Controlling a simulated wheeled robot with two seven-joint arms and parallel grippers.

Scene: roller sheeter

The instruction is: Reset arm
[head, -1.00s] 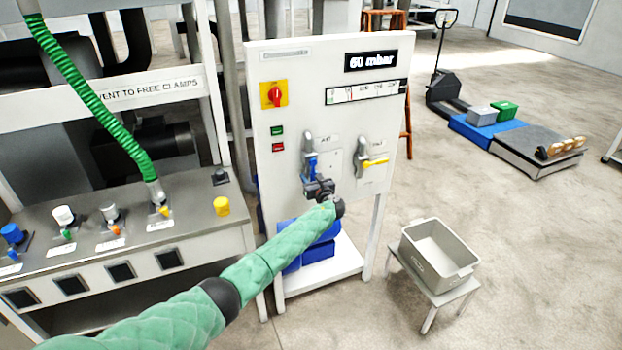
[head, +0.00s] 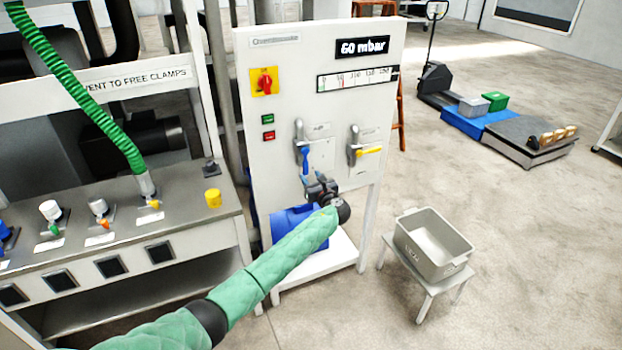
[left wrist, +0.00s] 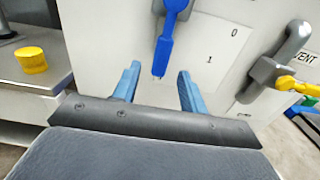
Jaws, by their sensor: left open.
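My left arm in its green sleeve reaches from the bottom of the head view to the white control panel (head: 290,80). My left gripper (head: 310,180) is open and empty, just below the blue-handled lever (head: 305,160). In the left wrist view the blue handle (left wrist: 165,45) hangs down between and beyond the two blue fingertips of my gripper (left wrist: 158,80), apart from both. The yellow-handled lever (head: 368,152) is to the right, its handle pointing sideways. The display (head: 362,47) reads 60 mbar. My right gripper is out of view.
A bench with several small valves and a yellow cap (head: 212,198) stands left of the panel. A blue motor-like unit (head: 285,225) sits low behind my forearm. A grey bin (head: 430,245) on a stool stands right. Open floor lies beyond it.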

